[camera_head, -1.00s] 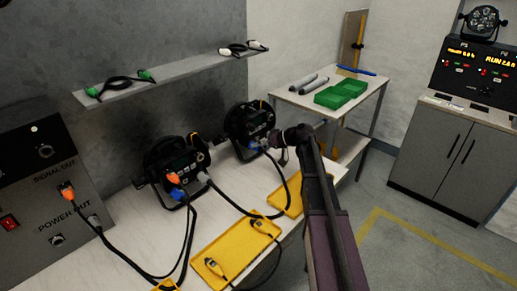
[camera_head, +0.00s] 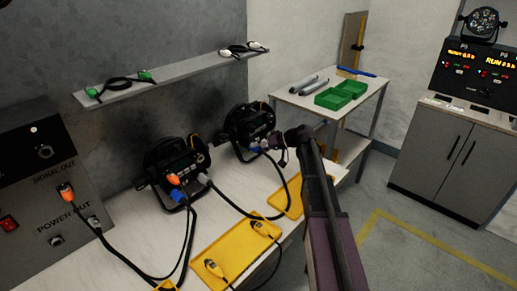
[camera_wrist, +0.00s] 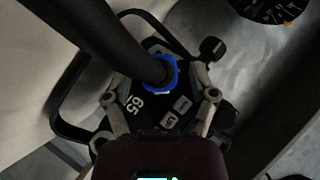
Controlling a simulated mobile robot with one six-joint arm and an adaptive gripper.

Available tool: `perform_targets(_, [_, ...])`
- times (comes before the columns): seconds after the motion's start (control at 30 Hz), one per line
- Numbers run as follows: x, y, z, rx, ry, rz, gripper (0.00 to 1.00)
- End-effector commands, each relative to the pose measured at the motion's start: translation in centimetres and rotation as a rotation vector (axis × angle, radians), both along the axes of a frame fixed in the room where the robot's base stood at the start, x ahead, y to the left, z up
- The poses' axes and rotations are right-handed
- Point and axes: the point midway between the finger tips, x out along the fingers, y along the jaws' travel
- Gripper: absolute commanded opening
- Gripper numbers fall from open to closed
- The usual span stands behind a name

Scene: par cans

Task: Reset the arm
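My gripper (camera_head: 280,146) is beside the right par can (camera_head: 250,128) on the workbench, at the end of my arm. In the wrist view my gripper (camera_wrist: 158,85) has its two fingers spread apart. A thick black plug or cable with a blue ring (camera_wrist: 160,77) shows between and beyond them, at a black panel with white labels. The fingers appear clear of it. The left par can (camera_head: 177,170) has an orange plug (camera_head: 173,179) and a blue plug (camera_head: 177,195). The right can has a blue plug (camera_head: 255,147) with a black cable.
Yellow trays (camera_head: 226,248) with yellow-ended cables lie on the bench. A wall shelf (camera_head: 185,76) holds cables. A power box (camera_head: 40,190) stands left. Grey cabinets (camera_head: 450,150) stand right, beyond open floor.

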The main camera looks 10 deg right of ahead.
Motion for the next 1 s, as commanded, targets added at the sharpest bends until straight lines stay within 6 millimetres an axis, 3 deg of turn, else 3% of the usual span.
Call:
perform_targets(0.47, [-0.3, 0.0, 0.1, -0.006, 0.004, 0.003, 0.82])
perform_targets(0.77, [-1.9, -0.6, 0.5, -0.043, 0.033, 0.012, 0.82])
perform_targets(1.0, [-4.1, 0.5, 0.1, -0.112, 0.086, 0.017, 0.82])
